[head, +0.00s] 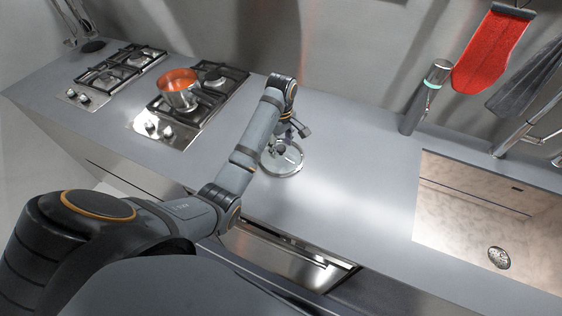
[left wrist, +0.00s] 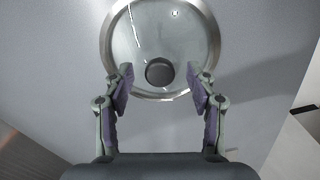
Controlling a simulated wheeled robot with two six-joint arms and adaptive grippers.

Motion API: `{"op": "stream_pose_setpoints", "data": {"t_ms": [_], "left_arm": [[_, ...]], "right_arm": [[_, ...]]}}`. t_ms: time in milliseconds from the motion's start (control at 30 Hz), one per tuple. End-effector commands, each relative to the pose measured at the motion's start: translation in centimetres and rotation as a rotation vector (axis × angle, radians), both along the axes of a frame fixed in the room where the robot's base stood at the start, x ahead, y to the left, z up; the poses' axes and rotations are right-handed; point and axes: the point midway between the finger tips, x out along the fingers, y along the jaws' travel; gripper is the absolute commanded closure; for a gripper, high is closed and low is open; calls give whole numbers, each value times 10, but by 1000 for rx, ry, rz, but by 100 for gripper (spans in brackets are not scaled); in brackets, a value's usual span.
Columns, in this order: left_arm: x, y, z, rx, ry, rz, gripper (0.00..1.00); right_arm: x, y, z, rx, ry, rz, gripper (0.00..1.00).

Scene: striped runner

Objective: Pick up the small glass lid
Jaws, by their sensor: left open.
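The small glass lid (head: 284,166) lies on the grey counter in the head view, below my left gripper. In the left wrist view the lid (left wrist: 182,38) is a round clear disc with a metal rim. Its dark round knob (left wrist: 159,71) sits between and slightly beyond the fingertips. My left gripper (left wrist: 160,88) is open, with one finger on each side of the knob and neither visibly touching it. In the head view the gripper (head: 283,143) is partly hidden by its own arm. My right gripper is not in view.
An orange-filled metal pot (head: 178,92) stands on the hob (head: 205,108) to the left. A grey cylindrical bottle (head: 424,98) stands at the back right, near the sink (head: 480,212). The counter (head: 345,180) right of the lid is clear.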

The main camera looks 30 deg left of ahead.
Motion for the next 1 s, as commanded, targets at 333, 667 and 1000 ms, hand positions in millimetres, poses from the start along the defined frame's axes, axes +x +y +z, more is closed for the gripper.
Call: {"op": "stream_pose_setpoints", "data": {"t_ms": [333, 667, 1000], "left_arm": [[0, 0, 0, 0, -1, 0, 62], [0, 0, -1, 0, 0, 0, 100], [0, 0, -1, 0, -1, 0, 100]], "right_arm": [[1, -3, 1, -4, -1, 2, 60], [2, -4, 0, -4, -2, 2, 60], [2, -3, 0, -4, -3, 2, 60]]}}
